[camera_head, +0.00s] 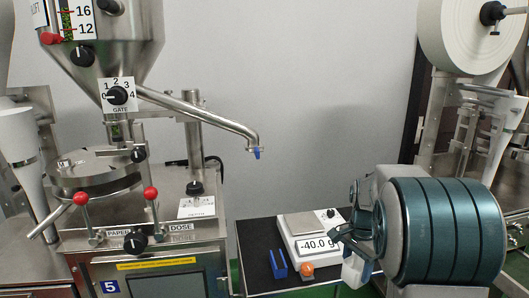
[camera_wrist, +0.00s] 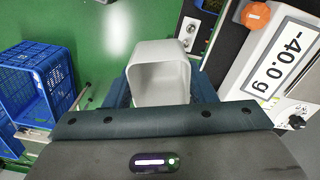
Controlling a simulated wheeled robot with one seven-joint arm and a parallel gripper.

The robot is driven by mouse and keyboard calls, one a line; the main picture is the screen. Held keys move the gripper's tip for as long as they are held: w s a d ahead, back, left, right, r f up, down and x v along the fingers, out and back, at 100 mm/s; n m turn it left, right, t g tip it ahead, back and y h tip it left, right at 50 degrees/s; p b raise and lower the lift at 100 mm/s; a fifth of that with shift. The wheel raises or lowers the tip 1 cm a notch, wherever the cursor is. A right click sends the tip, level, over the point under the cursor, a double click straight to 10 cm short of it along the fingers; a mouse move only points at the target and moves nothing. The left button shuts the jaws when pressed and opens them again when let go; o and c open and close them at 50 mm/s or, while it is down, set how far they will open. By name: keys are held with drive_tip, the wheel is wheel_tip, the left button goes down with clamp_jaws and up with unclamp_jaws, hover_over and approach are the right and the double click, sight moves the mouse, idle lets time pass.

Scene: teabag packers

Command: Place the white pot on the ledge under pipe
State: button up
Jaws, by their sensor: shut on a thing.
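The white pot (camera_head: 352,271) is low at the right in the head view, partly hidden by my gripper (camera_head: 352,240). In the wrist view the pot (camera_wrist: 160,78) is a light, square-sided open vessel, its mouth facing the camera. My gripper (camera_wrist: 163,96) is shut on the pot, with a dark finger on each side. The steel pipe (camera_head: 205,114) slopes right from the hopper machine and ends in a blue tip. Below the tip are the machine's right edge and the black table (camera_head: 255,249). I cannot tell which surface is the ledge.
A white scale (camera_head: 310,238) reading -40.0 g stands on the black table, its pan empty. A blue holder (camera_head: 278,265) and an orange object (camera_head: 307,269) are in front of it. Red-knobbed levers (camera_head: 151,194) stick up from the machine. Blue crates (camera_wrist: 38,85) stand on the green floor.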

drive_tip(key=s+a+f+n, duration=0.1)
drive_tip(key=a+f+n, duration=0.3)
drive_tip(key=f, duration=0.6)
drive_tip(key=s+a+f+n, duration=0.1)
drive_tip(key=a+f+n, duration=0.3)
drive_tip(key=f+n, duration=0.4)
drive_tip(key=shift+s+a+f, duration=0.2)
drive_tip(key=shift+a+f, duration=0.2)
drive_tip(key=shift+f, duration=0.55)
drive_tip(key=shift+s+d, duration=0.1)
